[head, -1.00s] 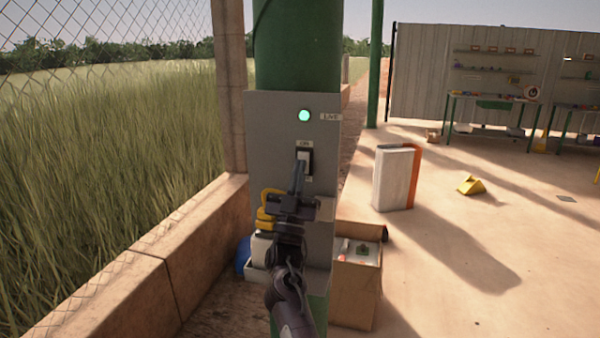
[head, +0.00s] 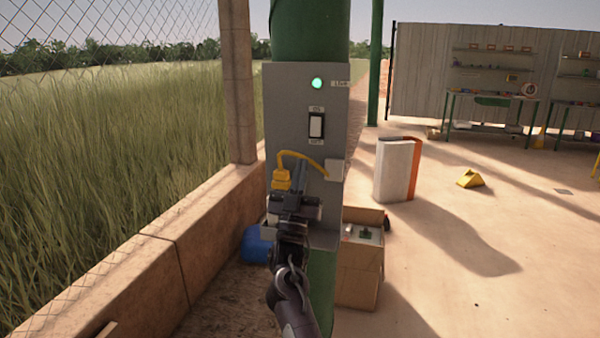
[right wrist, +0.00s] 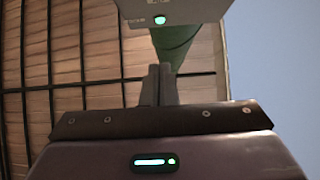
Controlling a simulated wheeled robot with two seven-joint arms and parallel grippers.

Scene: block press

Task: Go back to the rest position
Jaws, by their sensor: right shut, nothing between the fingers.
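My right gripper (head: 298,175) is shut and empty in the head view, in front of the lower part of a grey panel (head: 285,110) on a green post (head: 310,30). It is below the rocker switch (head: 316,126), apart from it. A green lamp (head: 317,83) glows above the switch beside a small label. In the right wrist view the shut fingers (right wrist: 158,75) point toward the post (right wrist: 175,45), and a lit green lamp (right wrist: 160,20) shows on the panel. My left gripper is not in view.
A yellow plug with cable (head: 282,178) hangs on the panel just left of my right gripper. A cardboard box (head: 358,275) stands at the post's foot. A low wall (head: 150,245) runs along the left. Open floor (head: 480,280) lies to the right.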

